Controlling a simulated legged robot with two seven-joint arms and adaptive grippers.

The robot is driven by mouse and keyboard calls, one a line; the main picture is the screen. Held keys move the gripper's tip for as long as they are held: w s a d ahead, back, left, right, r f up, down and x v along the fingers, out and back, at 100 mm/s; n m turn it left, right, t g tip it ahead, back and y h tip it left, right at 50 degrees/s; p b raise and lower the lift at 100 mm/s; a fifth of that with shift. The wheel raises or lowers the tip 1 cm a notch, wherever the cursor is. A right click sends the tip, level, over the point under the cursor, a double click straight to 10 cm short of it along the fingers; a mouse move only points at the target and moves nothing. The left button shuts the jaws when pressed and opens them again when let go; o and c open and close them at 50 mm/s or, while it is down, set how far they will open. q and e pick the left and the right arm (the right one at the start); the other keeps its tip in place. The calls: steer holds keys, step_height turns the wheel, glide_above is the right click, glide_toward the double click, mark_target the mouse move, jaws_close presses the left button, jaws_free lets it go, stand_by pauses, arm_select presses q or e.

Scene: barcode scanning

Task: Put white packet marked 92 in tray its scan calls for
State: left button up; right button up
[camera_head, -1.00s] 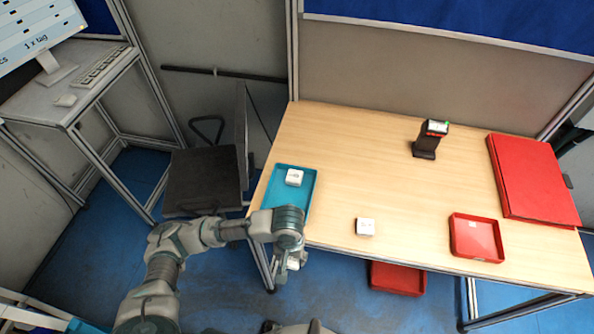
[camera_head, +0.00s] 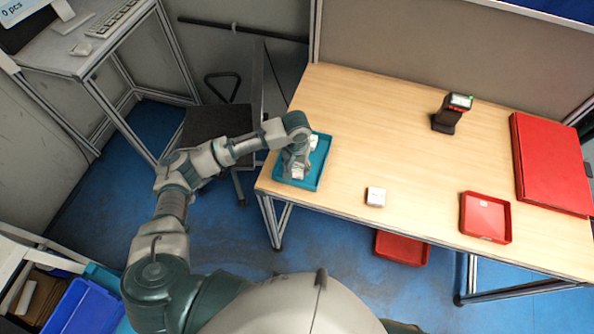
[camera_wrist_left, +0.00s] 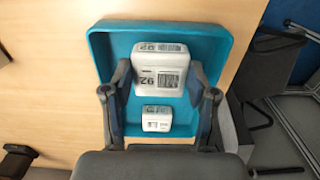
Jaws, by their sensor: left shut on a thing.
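The white packet marked 92 (camera_wrist_left: 160,72) is between the fingers of my left gripper (camera_wrist_left: 160,85), which is shut on it. Its 92 and a barcode face the wrist camera. In the head view my left gripper (camera_head: 297,160) points down over the near part of the teal tray (camera_head: 281,179), with the held packet (camera_head: 297,172) low at its fingertips. I cannot tell whether the packet touches the tray floor. A second white packet (camera_head: 313,142) lies in the tray's far part; it also shows in the wrist view (camera_wrist_left: 157,118). My right gripper is out of view.
Another white packet (camera_head: 375,197) lies near the table's front edge. A red tray (camera_head: 486,217) is to its right. A black scanner (camera_head: 447,118) with a green light stands farther back. A red box (camera_head: 551,165) lies at right. The table's middle is clear.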

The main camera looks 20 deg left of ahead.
mark_target(296, 168)
arm_select(q)
steer(key=shift+a+f, duration=0.1)
steer(key=shift+f, duration=0.15)
step_height(296, 168, down, 3)
steer(key=shift+f, duration=0.1)
steer(key=o, duration=1.3)
steer(key=shift+d, duration=0.2)
steer(key=shift+a, duration=0.1)
